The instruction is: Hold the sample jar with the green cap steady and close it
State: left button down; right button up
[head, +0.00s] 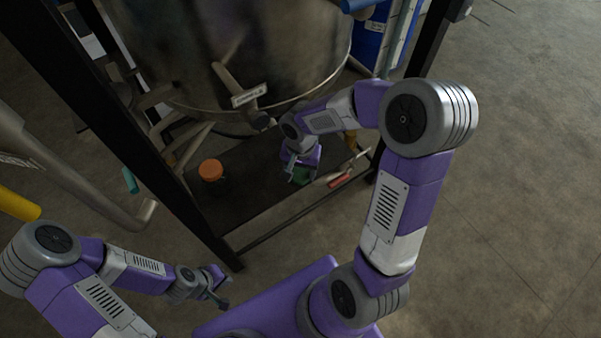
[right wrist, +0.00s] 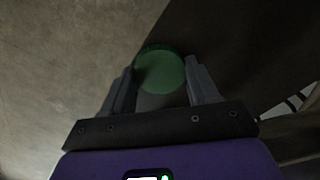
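The sample jar with the green cap (head: 302,176) stands on the dark shelf under the large metal vessel, mostly hidden by my right gripper (head: 300,165) in the head view. In the right wrist view the round green cap (right wrist: 159,70) lies between the fingertips, with a bit of grey jar body (right wrist: 160,102) below it. The fingers of my right gripper (right wrist: 160,82) appear to meet the jar on both sides. The cap sits on the jar; how tight it is cannot be told. My left gripper (head: 219,288) is empty, its fingers apart, well away at the lower left.
A jar with an orange cap (head: 211,169) stands further left on the shelf (head: 246,181). A red-handled tool (head: 340,180) lies right of the green-capped jar. The vessel (head: 240,45), its pipes and a dark frame post (head: 150,165) crowd the space. Open floor lies right.

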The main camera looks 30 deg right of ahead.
aim_at(300, 174)
jog(key=shift+c, duration=1.3)
notch_tip(300, 174, up, 18)
jog(key=p, duration=0.4)
